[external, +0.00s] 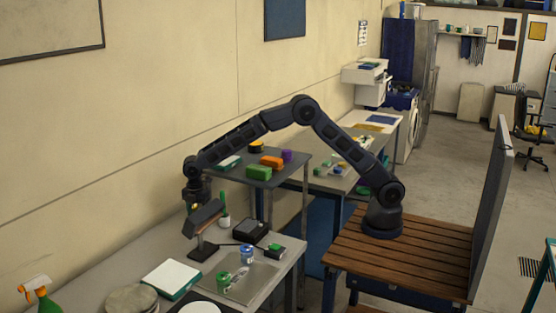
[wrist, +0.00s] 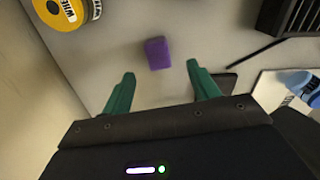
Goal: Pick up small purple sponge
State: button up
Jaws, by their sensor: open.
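A small purple block, which looks like the small purple sponge (wrist: 157,53), lies on the grey worktop in the wrist view. It is ahead of my open gripper (wrist: 161,85), roughly centred between the two green fingers and just beyond their tips. Nothing is between the fingers. In the external view my gripper (external: 204,217) hangs above the near worktop, and I cannot make out this block there. Another purple block (external: 287,155) sits on the raised dark shelf, beside an orange block (external: 271,162) and a green block (external: 258,172).
A wall runs behind.

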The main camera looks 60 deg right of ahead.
jog(key=shift+w+f, duration=0.15)
jog(key=shift+f, duration=3.4)
jog(key=c, duration=1)
